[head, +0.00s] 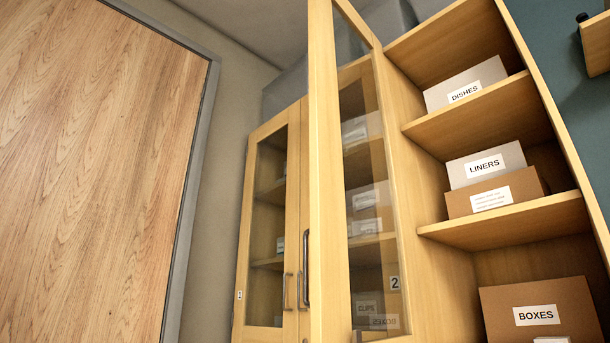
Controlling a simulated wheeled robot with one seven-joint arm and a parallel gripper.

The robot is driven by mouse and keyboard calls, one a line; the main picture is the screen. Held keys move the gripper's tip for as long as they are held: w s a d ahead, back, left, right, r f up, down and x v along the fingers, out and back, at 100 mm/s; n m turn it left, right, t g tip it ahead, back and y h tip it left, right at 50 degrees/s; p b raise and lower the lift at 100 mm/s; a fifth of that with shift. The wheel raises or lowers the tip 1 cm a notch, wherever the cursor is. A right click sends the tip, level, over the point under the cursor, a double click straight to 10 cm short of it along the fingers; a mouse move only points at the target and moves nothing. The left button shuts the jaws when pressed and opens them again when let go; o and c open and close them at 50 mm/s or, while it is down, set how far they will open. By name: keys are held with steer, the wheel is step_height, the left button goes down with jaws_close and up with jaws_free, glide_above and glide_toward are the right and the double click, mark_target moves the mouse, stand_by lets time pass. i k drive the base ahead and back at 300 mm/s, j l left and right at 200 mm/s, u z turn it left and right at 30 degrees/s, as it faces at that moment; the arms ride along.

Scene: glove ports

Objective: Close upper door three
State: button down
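A wooden glass-paned door (326,170) stands swung open toward me in the middle of the head view, seen nearly edge-on. Its dark bar handle (306,268) is on the left side of its near stile. Its top rail runs back to the left side of an open shelf bay (464,225). No number shows on this door, so I cannot read whether it is three. Behind it, a glass door marked 2 (394,283) looks shut. My gripper is not in view.
A glass door marked 1 (240,295) is shut at the left of the cabinet. The bay holds boxes labelled DISHES (465,82), LINERS (486,162) and BOXES (540,308). A large wood-grain panel (85,150) with a grey frame stands at the left.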

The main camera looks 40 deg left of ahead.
mark_target(329, 304)
steer(key=k+j, duration=0.1)
steer(key=j, duration=0.3)
steer(key=k+j, duration=0.1)
steer(key=j, duration=0.3)
steer(key=k+j, duration=0.1)
steer(key=j, duration=0.3)
steer(key=k+j, duration=0.15)
steer(key=j, duration=0.25)
steer(key=k+j+z, duration=0.1)
steer(key=j, duration=0.3)
steer(key=k+j, duration=0.1)
steer(key=j, duration=0.3)
steer(key=k+j, duration=0.15)
steer(key=j, duration=0.2)
